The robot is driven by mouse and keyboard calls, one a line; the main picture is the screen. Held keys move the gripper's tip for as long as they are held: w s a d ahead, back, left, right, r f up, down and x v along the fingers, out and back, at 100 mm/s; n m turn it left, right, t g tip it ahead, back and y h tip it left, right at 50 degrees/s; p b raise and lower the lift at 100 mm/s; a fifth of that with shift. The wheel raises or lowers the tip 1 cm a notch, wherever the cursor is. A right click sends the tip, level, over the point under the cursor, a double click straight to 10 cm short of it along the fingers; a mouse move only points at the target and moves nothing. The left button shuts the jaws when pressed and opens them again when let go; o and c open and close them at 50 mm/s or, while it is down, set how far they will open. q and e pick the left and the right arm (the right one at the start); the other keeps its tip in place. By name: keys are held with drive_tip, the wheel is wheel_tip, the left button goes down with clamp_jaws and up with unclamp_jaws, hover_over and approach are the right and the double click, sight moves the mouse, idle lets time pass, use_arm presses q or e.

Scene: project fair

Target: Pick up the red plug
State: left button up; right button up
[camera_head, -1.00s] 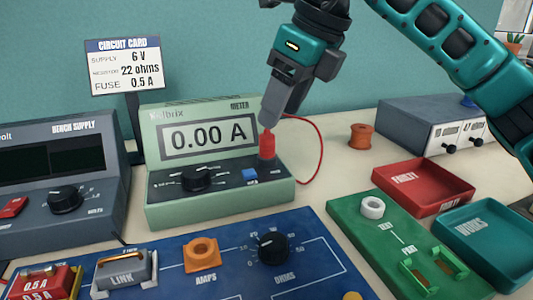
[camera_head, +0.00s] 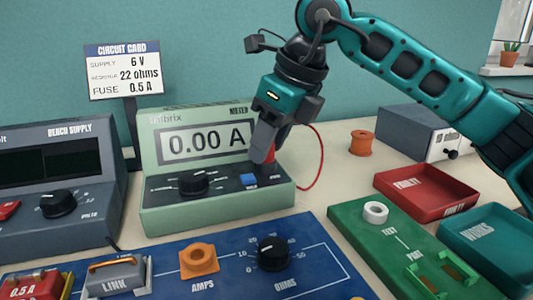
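The red plug (camera_head: 271,152) stands upright on the top of the green meter (camera_head: 165,217), at its right side next to a blue button. A red wire loops from behind it to the right. My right gripper (camera_head: 264,152) points down at the plug, its grey fingers at the plug's height. The near finger hides most of the plug, and only a strip of red shows to its right. Whether the fingers are closed on the plug cannot be seen. My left gripper is not in view.
A blue board (camera_head: 225,284) with a link, an orange AMPS ring and an OHMS knob lies in front. The bench supply (camera_head: 95,225) stands left. A green test board (camera_head: 360,230), red tray (camera_head: 400,193) and teal tray (camera_head: 460,248) are right. An orange spool (camera_head: 361,143) stands behind.

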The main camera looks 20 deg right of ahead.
clamp_jaws()
